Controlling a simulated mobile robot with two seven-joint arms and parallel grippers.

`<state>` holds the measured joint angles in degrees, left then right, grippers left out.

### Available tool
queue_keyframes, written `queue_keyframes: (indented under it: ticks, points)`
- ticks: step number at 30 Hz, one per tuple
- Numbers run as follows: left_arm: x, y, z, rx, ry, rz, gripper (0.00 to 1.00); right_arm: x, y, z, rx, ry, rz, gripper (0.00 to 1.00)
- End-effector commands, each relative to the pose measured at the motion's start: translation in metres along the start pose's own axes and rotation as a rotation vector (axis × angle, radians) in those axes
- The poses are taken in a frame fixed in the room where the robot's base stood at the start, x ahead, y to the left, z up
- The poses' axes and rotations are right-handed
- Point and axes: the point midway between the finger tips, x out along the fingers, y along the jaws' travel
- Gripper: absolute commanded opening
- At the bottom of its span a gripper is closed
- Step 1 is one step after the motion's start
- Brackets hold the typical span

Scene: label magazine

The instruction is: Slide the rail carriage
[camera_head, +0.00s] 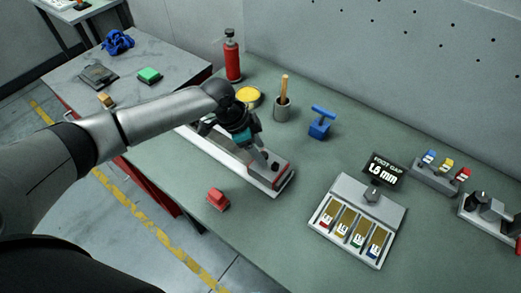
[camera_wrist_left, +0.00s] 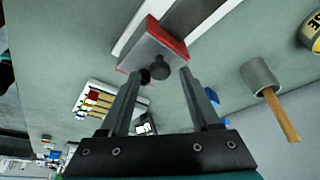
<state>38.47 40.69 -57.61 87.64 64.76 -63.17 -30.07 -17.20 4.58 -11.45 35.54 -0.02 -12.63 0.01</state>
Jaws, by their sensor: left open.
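A pale rail (camera_head: 207,150) runs along the bench in the head view. The carriage, a grey block with a red edge (camera_wrist_left: 172,38), sits at the rail's near right end; its red edge also shows in the head view (camera_head: 282,171). A dark round knob (camera_wrist_left: 158,71) stands out from the carriage. My left gripper (camera_head: 262,158) is open just over the carriage. In the left wrist view its fingertips (camera_wrist_left: 159,76) lie on either side of the knob; I cannot tell whether they touch it. My right gripper is not in view.
A small red block (camera_head: 218,199) lies in front of the rail. A label magazine (camera_head: 396,217) with several coloured slots stands at right. Behind the rail are a grey cup (camera_head: 283,110), a blue T-handled tool (camera_head: 320,126) and a red extinguisher (camera_head: 232,60).

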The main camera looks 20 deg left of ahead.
Motion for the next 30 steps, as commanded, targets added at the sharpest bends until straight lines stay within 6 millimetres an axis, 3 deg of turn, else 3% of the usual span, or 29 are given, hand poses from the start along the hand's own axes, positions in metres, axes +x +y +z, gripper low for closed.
queue_keyframes:
  ticks: [13, 30]
  points:
    - [0.0104, 0.0004, 0.0002, 0.001, 0.0, 0.0, 0.63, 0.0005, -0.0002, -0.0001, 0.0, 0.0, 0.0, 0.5]
    - [0.01, 0.0004, 0.0002, 0.0, 0.0, 0.001, 0.0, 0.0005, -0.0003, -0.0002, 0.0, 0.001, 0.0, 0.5]
